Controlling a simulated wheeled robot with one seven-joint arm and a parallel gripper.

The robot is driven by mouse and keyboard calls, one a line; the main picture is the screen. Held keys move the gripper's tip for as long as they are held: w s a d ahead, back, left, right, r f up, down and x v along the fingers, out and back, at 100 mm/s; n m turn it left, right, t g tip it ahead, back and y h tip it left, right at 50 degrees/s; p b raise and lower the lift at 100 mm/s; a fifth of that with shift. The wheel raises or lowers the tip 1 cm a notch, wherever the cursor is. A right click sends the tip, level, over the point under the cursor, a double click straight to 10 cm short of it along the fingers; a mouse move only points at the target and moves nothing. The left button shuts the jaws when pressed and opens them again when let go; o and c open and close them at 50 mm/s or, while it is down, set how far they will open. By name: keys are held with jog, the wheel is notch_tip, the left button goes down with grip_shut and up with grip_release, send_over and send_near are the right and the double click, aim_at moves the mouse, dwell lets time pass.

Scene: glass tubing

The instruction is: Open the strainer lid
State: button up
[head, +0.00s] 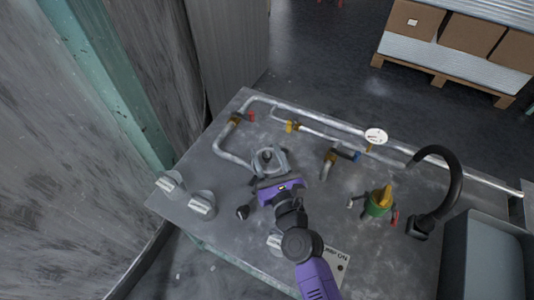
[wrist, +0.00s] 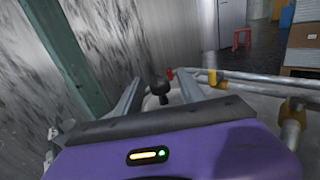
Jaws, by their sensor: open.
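A round grey fitting (head: 267,153), which looks like the strainer with its lid, stands on the metal bench. My gripper (head: 270,164) is right at it, with its purple body on the near side. In the wrist view the two grey fingers of my gripper (wrist: 161,87) are apart. A black knob (wrist: 160,90) shows between them. Part of a pale rounded surface lies behind the fingers. The gripper body hides much of the fitting. I cannot tell whether the fingers touch it or whether the lid is raised.
The metal bench (head: 225,265) carries grey pipes (head: 320,127), a white gauge (head: 376,135) and a green and yellow valve (head: 380,201) to the right. Two grey cylinders (head: 201,204) sit on the left edge. A black hose (head: 447,175) curves up at right. A wall stands close at left.

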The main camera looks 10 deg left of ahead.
grip_shut()
dwell(1.5)
